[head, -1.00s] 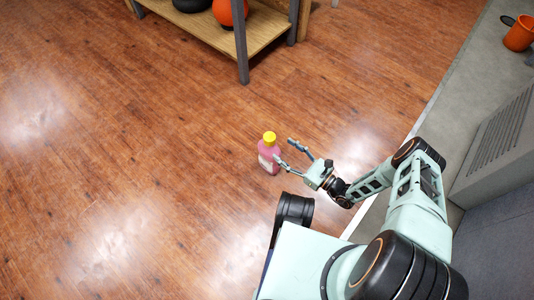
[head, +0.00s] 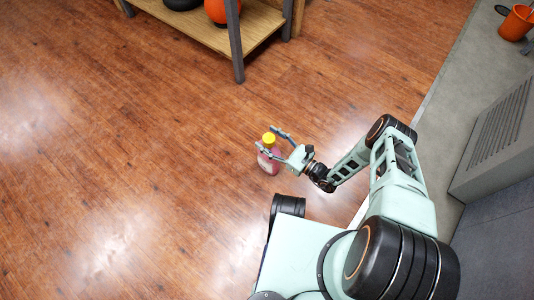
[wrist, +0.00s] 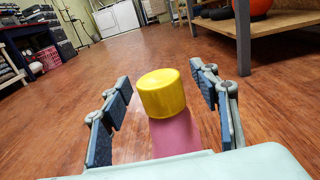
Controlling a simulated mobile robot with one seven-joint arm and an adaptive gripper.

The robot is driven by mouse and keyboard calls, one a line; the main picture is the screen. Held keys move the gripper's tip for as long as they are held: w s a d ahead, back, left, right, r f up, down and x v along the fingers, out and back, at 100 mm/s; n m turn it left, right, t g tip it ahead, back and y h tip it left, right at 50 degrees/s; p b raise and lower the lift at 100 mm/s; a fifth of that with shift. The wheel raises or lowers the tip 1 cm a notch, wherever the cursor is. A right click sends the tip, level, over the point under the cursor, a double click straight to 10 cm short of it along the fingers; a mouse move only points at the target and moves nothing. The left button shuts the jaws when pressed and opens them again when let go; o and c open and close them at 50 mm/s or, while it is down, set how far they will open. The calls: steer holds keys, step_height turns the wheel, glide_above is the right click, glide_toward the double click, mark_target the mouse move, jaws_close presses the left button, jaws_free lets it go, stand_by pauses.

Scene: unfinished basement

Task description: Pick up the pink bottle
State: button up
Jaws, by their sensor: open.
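The pink bottle (head: 268,160) with a yellow cap stands upright on the wooden floor in the head view. In the wrist view the bottle (wrist: 174,134) and its yellow cap (wrist: 162,93) show between my two fingers; its lower part is hidden by my gripper's body. My gripper (head: 268,140) is open, with a finger on either side of the bottle. In the wrist view there is a visible gap between each finger of my gripper (wrist: 163,100) and the bottle.
A wooden shelf (head: 258,24) with dark legs stands at the top, with an orange ball (head: 222,10) on it. A grey ledge with an orange pot (head: 517,22) runs along the right. The floor left of the bottle is clear.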

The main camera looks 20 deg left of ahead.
jaws_close()
stand_by(0.3)
steer(key=shift+r, duration=0.15)
steer(key=shift+r, duration=0.1)
